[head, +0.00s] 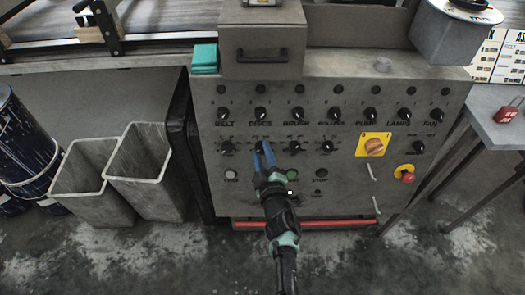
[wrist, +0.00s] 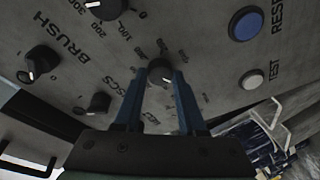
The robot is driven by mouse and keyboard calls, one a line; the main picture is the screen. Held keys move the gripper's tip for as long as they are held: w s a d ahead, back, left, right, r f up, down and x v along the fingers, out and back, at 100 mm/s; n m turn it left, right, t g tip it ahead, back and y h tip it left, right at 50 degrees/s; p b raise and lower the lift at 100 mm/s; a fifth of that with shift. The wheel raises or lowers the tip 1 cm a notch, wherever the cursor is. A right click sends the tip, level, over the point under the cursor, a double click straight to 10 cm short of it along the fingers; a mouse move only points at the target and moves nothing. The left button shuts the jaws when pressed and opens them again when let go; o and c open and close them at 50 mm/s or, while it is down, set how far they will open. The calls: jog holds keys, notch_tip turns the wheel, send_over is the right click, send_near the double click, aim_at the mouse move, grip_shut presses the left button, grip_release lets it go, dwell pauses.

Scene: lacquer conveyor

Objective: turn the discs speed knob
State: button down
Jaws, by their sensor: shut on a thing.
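The discs speed knob (wrist: 160,70) is a small dark round knob with a pale pointer mark, set in a grey panel with a printed scale around it. In the wrist view it sits between the two blue fingers of my gripper (wrist: 158,80), which are shut on its sides. The DISCS lettering (wrist: 124,88) is partly hidden by the left finger. In the head view my gripper (head: 265,149) reaches the panel in the lower knob row, below the DISCS label (head: 260,123), and hides the knob there.
Neighbouring knobs (head: 227,147) (head: 293,147) stand close on both sides. A yellow-plated rotary switch (head: 374,145) and a red emergency button (head: 407,176) are at the right. Grey bins (head: 140,165) stand left of the panel. A teal block (head: 205,58) lies on its top ledge.

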jog(key=shift+r+n, duration=0.1)
jog(key=shift+n, duration=0.5)
jog(key=shift+c, duration=2.4)
grip_release()
jog(key=shift+s+p, duration=0.1)
jog(key=shift+p, duration=0.25)
jog(key=p+v, duration=0.8)
jog(key=v, duration=0.4)
jog(key=shift+s+p, duration=0.3)
jog(key=shift+s, duration=0.05)
jog(key=shift+r, duration=0.15)
